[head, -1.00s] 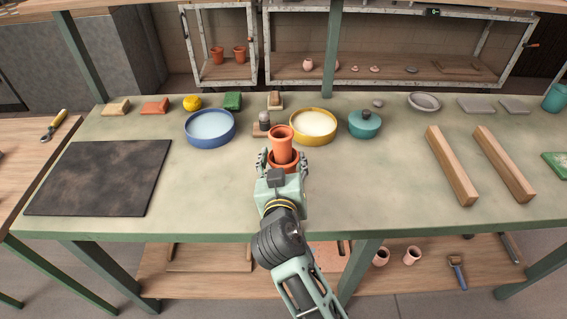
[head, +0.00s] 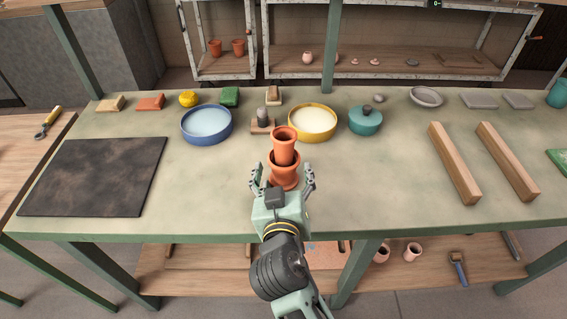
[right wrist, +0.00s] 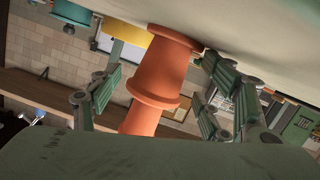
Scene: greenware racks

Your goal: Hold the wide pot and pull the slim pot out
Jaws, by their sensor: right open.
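The slim terracotta pot (head: 284,147) stands upright inside the wide terracotta pot (head: 285,168), its upper part rising above the wide rim. The wide pot stands on the green-grey table near its front middle. My right gripper (head: 283,178) is open on the near side of the wide pot, one finger to each side. In the right wrist view the scene appears turned over: the wide pot (right wrist: 165,62) lies between the spread fingers, with the slim pot (right wrist: 139,122) projecting from its rim. I see a gap at each finger there. My left gripper is not in view.
Behind the pots stand a blue bowl (head: 207,137), a yellow bowl (head: 313,133) and a teal lidded jar (head: 365,122). A dark board (head: 92,178) lies left and two wooden bars (head: 454,165) lie right. The table beside the pots is clear.

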